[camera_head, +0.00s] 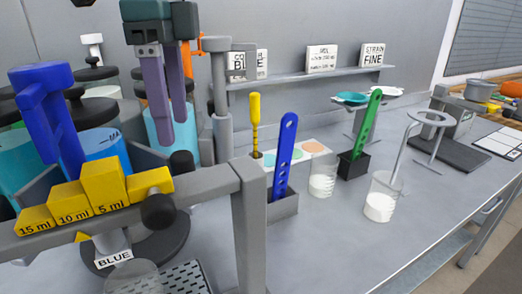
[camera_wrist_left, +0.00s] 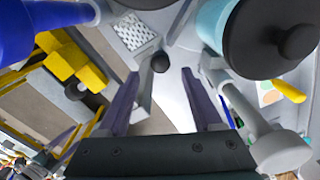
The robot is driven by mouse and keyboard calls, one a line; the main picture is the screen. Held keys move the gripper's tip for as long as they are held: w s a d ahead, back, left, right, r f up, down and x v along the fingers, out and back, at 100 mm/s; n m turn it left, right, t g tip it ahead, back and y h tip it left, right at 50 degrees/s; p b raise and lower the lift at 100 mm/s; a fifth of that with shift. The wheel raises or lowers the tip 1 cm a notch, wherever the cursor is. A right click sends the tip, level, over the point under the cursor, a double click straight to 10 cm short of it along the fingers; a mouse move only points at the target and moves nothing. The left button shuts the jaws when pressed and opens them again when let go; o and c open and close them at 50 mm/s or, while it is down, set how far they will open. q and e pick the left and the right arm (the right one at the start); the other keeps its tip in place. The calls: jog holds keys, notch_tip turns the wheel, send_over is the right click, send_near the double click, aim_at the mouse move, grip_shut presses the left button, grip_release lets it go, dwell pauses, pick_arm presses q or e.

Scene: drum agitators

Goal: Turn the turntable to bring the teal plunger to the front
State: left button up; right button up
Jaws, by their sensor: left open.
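My left gripper (camera_head: 168,132) hangs open, its two purple fingers pointing down among the drums. A black ball knob (camera_head: 182,165) is close below its fingertips. In the left wrist view a black knob (camera_wrist_left: 160,62) on a grey arm shows beyond and between the open fingers (camera_wrist_left: 158,75), with nothing held. Drums with cyan, teal and blue contents and black lids stand at the left, one cyan drum (camera_head: 158,128) behind the fingers. A blue lever-like part (camera_head: 45,110) stands at the left front. I cannot single out the teal plunger. The turntable is mostly hidden.
A grey post (camera_head: 220,90) stands right of my gripper. Scoops in holders and beakers (camera_head: 381,200) stand on the right bench.

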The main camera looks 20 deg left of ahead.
aim_at(180, 153)
pick_arm(q)
notch_tip(180, 153, down, 8)
jog(key=shift+f+p, duration=0.25)
jog(key=shift+p, duration=0.2)
grip_shut()
dwell(0.4)
jog(key=shift+r, duration=0.1)
dwell(0.8)
